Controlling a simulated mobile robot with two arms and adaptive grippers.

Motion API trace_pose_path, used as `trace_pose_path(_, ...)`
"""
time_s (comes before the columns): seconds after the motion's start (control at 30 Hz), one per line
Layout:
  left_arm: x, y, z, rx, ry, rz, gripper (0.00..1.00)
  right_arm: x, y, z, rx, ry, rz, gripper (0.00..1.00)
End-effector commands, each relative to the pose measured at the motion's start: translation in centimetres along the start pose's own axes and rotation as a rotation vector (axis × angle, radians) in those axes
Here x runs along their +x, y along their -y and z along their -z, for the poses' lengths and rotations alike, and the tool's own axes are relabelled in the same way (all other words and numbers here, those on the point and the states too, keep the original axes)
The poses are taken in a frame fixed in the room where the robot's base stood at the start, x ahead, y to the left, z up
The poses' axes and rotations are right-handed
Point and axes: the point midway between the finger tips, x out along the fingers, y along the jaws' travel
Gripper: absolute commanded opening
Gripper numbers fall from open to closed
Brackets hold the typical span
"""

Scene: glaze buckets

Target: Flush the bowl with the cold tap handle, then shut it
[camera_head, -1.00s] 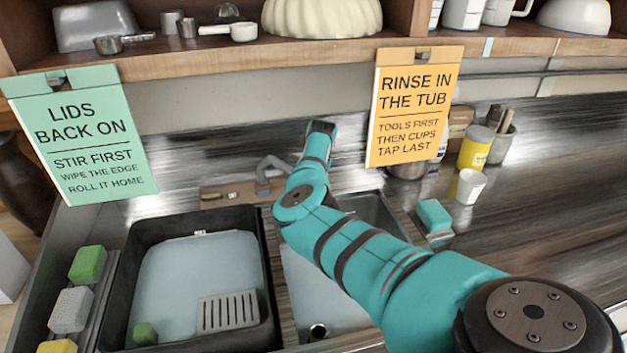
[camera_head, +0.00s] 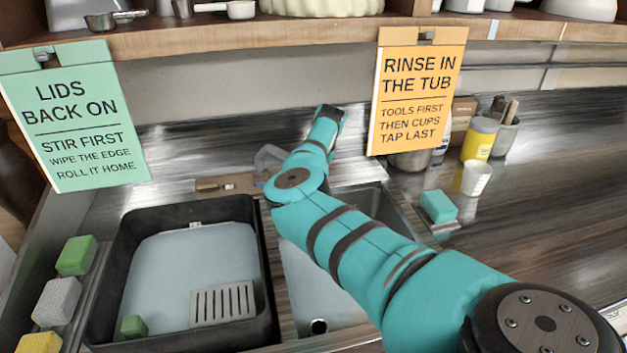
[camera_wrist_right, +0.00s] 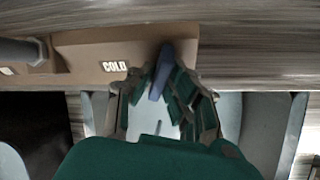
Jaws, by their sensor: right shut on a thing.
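My right arm reaches over the sink bowl (camera_head: 305,285) in the head view and hides its own gripper there. In the right wrist view my right gripper (camera_wrist_right: 168,98) is shut on the blue cold tap handle (camera_wrist_right: 160,72), beside the COLD label (camera_wrist_right: 115,66) on the brown tap base (camera_wrist_right: 85,55). The tap base also shows in the head view (camera_head: 222,186), with the grey spout (camera_head: 268,157) partly behind my arm. The sink bowl has a drain near its front; much of it is covered by my arm. I cannot tell whether water runs. My left gripper is out of view.
A black tub (camera_head: 262,285) with pale water, a slotted grey piece and a green block stands left of the sink bowl. Sponges (camera_head: 76,256) line the far left. A teal sponge (camera_head: 438,206), a white cup (camera_head: 474,178) and a yellow container (camera_head: 480,138) stand right. Signs hang from the shelf.

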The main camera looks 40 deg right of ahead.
Motion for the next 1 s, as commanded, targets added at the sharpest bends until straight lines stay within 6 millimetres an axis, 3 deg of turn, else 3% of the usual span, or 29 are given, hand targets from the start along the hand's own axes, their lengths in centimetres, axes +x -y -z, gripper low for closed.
trace_pose_path(0.03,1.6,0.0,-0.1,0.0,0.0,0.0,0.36,0.6,0.1,0.2,0.047,0.003,-0.015,0.0)
trace_pose_path(0.5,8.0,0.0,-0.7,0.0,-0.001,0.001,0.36,0.5,0.2,0.2,0.473,0.003,-0.121,0.0)
trace_pose_path(1.0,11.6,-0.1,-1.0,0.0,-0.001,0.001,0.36,0.2,0.3,0.1,0.762,0.002,-0.191,0.0)
